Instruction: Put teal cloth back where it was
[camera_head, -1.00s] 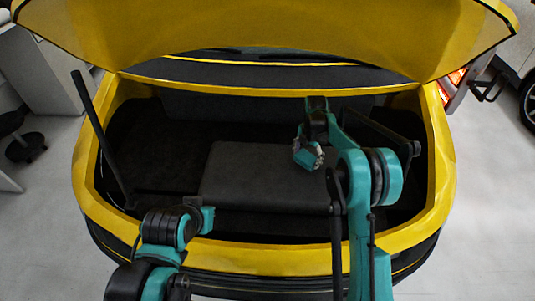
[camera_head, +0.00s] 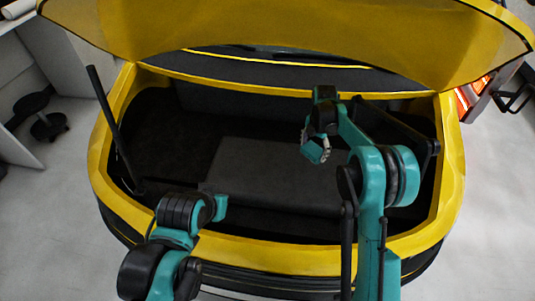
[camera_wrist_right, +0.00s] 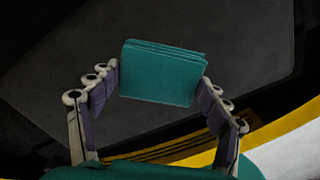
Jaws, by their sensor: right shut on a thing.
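The teal cloth (camera_wrist_right: 162,72) is a flat, folded stack of a few layers. In the right wrist view it sits between the two fingers of my right gripper (camera_wrist_right: 160,92), which is shut on it by its left and right edges. In the head view my right gripper (camera_head: 315,150) hangs over the right part of the open car trunk, above the dark floor panel. The cloth is hard to tell from the teal gripper parts there. My left arm shows at the lower left of the head view, but its fingers do not show.
The yellow trunk rim (camera_head: 290,258) runs between my base and the trunk, with the raised yellow lid (camera_head: 300,40) above. A dark panel (camera_head: 265,175) lies in the trunk. A black strut (camera_head: 107,120) rises at the left. The trunk's left side is free.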

